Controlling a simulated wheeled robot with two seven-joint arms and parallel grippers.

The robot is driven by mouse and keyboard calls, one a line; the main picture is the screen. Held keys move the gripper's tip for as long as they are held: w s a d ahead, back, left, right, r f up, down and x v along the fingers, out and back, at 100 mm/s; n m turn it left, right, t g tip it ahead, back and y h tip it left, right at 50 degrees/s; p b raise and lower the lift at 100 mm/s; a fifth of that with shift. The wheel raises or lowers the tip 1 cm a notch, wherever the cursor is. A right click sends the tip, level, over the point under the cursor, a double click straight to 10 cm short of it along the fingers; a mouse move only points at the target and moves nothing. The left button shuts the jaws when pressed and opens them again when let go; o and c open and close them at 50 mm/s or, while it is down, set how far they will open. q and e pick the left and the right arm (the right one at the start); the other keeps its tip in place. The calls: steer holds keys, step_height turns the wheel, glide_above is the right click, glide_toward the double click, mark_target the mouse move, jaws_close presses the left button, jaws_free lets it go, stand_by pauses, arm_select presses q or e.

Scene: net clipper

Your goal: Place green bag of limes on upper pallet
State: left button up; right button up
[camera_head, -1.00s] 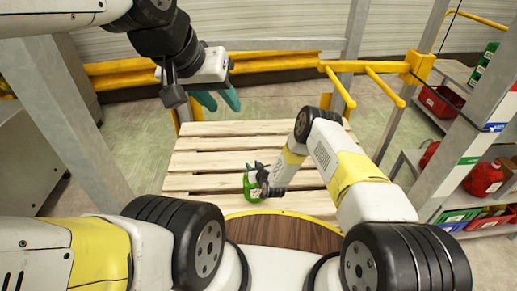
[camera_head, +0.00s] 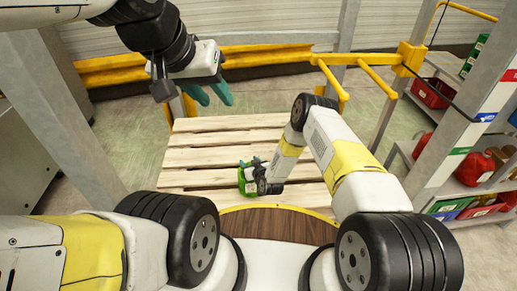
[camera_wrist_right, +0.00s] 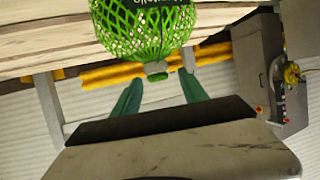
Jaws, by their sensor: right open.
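The green net bag of limes (camera_head: 246,184) is at the wooden pallet (camera_head: 210,156), left of my right gripper in the head view. In the right wrist view the bag (camera_wrist_right: 145,28) fills the top middle, with its closed end and clip pointing toward my gripper. My right gripper (camera_wrist_right: 160,78) is open, its two teal fingers apart on either side of that clip end. The bag's body is beyond the fingertips; contact cannot be made out. My left gripper (camera_head: 218,103) hangs higher, beyond the pallet's far left part, with its teal fingers apart and nothing between them.
Yellow rails (camera_head: 262,60) run behind the pallet, and yellow bars (camera_head: 380,80) stick out at its right. Grey posts (camera_head: 70,120) flank the space. Shelves with red bins (camera_head: 432,93) and red containers stand at the right. Most pallet boards are bare.

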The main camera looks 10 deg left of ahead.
steer(key=v, duration=0.9)
steer(key=w+d+r+g+h, duration=0.15)
steer(key=w+r, duration=0.25)
steer(key=r, duration=0.4)
steer(key=w+d+r+t, duration=0.1)
steer(key=w+d+r, duration=0.25)
steer(key=r, duration=0.45)
steer(key=s+d+r+m+g+h, duration=0.1)
steer(key=d+r, duration=0.2)
steer(key=r, duration=0.5)
steer(key=s+d+r+g, duration=0.1)
steer(key=d+r, duration=0.3)
steer(key=r, duration=0.5)
steer(key=s+d+r+m+h, duration=0.2)
steer(key=s+d+r, duration=0.5)
steer(key=s+r, duration=0.5)
steer(key=s+d+r+m+g, duration=0.1)
steer(key=s+d+r, duration=0.1)
steer(key=s, duration=0.8)
steer(key=s+d+r+m+g, duration=0.1)
steer(key=s+r, duration=0.3)
steer(key=s, duration=0.7)
steer(key=shift+s+d+r+g, duration=0.2)
steer(key=shift+d+g, duration=0.25)
steer(key=shift+d, duration=0.4)
